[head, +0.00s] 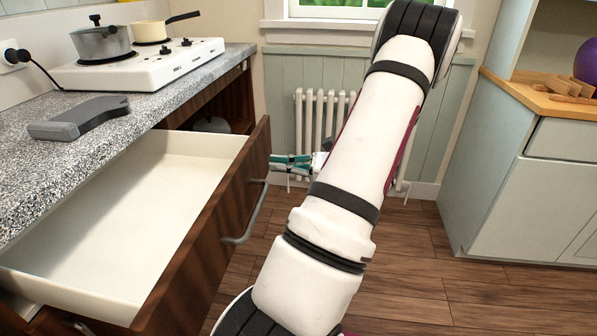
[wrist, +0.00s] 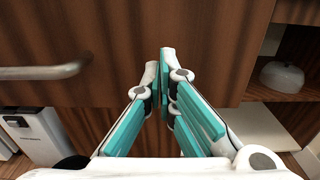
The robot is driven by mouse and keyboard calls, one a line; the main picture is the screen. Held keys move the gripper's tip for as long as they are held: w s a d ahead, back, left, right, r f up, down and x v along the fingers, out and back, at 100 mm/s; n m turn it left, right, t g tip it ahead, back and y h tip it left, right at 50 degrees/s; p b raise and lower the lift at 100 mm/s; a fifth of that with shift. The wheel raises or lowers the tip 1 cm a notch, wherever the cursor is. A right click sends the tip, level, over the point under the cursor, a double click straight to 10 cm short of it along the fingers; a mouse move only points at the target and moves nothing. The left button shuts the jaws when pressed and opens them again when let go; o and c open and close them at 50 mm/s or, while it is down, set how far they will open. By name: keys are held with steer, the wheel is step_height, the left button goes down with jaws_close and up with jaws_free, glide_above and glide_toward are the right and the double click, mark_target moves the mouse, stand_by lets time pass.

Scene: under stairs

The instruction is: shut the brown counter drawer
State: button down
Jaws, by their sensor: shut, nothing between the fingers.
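The brown counter drawer (head: 205,235) is pulled far out, and its white inside (head: 120,215) looks empty. A metal bar handle (head: 247,213) is on its front; it also shows at the left of the wrist view (wrist: 40,72). My gripper (head: 273,161) is beyond the drawer front, near its far end and past the handle. In the wrist view my gripper (wrist: 165,60) has its teal-padded fingers together and empty, pointing at the brown front (wrist: 200,35) to the right of the handle. I cannot tell whether the tips touch the wood. My arm hides part of the floor.
A grey object (head: 80,118) lies on the speckled counter (head: 30,155) above the drawer. A white hob (head: 140,65) with two pots stands farther back. A radiator (head: 310,115) is behind my gripper. Pale cabinets (head: 520,190) stand right; wooden floor (head: 430,270) is clear between.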

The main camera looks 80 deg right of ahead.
mark_target(210, 172)
steer(key=shift+w+a, duration=0.1)
steer(key=shift+w, duration=0.85)
steer(key=shift+w, duration=0.1)
steer(key=shift+w, duration=0.3)
steer(key=w, duration=0.9)
steer(key=w+a+p, duration=0.1)
steer(key=w, duration=0.9)
steer(key=w+a+p, duration=0.1)
steer(key=w, duration=0.8)
steer(key=shift+w+a, duration=0.15)
steer(key=shift+w, duration=0.2)
steer(key=shift+w+r, duration=0.1)
steer(key=s, duration=0.8)
steer(key=s+d, duration=0.1)
steer(key=s, duration=0.3)
steer(key=shift+s, duration=0.25)
